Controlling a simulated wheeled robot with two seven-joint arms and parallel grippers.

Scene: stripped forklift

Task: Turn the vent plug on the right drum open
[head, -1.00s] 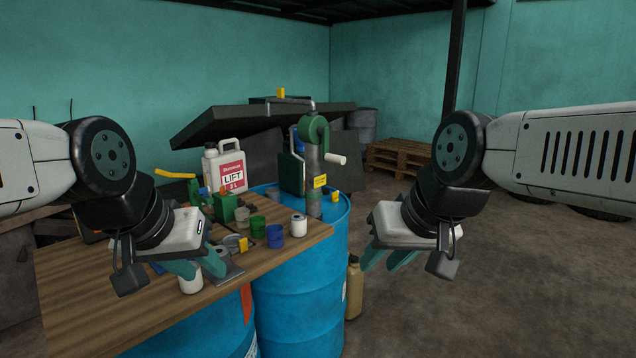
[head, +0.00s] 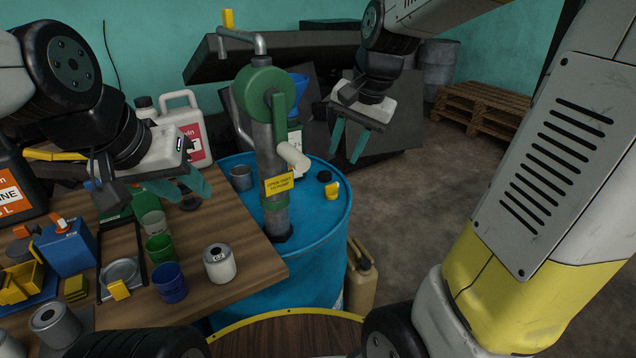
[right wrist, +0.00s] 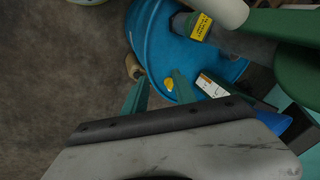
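The right drum (head: 335,222) is blue and stands at the far right corner of the table. A small yellow plug with a raised tab (head: 332,190), apparently the vent plug, is on its top near the right rim. It also shows in the right wrist view (right wrist: 169,84), roughly between the fingertips but farther from the camera. My right gripper (head: 346,152) is open and empty above the drum's far right side, fingers pointing down, apart from the plug. My left gripper (head: 200,188) is over the table, its green fingers appearing apart and empty.
A green hand pump (head: 262,95) with a white crank grip (head: 293,155) rises from the drum left of the plug. A black cap (head: 324,176) lies beside the plug. Cups and cans crowd the table (head: 245,262). A tan jerrycan (head: 361,278) stands right of the drum.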

